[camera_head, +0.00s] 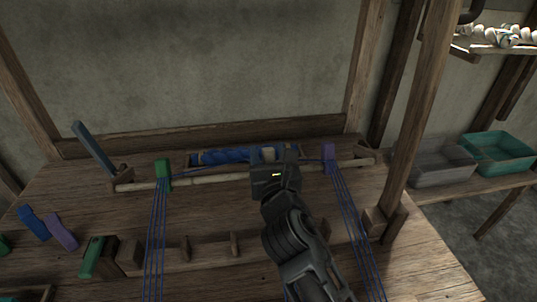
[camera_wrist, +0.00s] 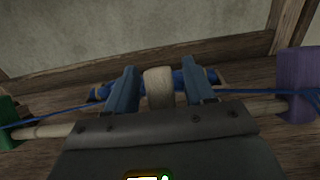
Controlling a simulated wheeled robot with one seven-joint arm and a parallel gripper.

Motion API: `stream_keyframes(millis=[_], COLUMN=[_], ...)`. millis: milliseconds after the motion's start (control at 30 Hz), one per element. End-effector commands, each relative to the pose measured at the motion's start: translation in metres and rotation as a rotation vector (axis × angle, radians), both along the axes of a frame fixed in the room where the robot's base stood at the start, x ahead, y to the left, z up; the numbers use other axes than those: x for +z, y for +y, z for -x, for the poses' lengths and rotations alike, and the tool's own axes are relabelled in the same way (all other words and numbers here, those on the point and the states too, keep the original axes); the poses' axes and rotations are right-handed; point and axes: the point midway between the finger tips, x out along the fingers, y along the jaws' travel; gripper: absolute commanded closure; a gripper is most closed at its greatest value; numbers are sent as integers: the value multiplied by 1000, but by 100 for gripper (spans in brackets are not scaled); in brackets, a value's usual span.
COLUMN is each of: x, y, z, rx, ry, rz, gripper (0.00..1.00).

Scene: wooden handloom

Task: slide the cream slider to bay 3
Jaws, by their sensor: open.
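The cream slider (camera_wrist: 158,88) stands on the pale horizontal rod (camera_head: 215,178); its lower part is hidden behind my gripper. In the head view only a bit of the slider (camera_head: 268,154) shows past my gripper. My gripper (camera_wrist: 160,86) is open, with one finger on each side of the slider; I cannot tell whether either finger touches it. A green slider (camera_head: 163,175) sits toward the rod's left end. A purple slider (camera_head: 329,157) sits toward its right. No bay number is readable.
A blue bundle (camera_head: 225,157) lies behind the rod. Blue threads (camera_head: 155,240) run from the green and purple sliders toward the front. Pegs (camera_head: 185,248) stand on the front beam. A blue lever (camera_head: 94,147) rises at left; a wooden post (camera_head: 418,110) stands at right.

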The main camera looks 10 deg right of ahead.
Motion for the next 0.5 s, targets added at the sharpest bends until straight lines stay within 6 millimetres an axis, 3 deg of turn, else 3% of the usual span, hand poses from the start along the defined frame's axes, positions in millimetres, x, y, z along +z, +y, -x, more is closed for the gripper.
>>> stream_keyframes(millis=[133, 500], x=[0, 0], y=[0, 0], z=[0, 0], rx=[0, 0], ry=[0, 0], rz=[0, 0], gripper=[48, 83])
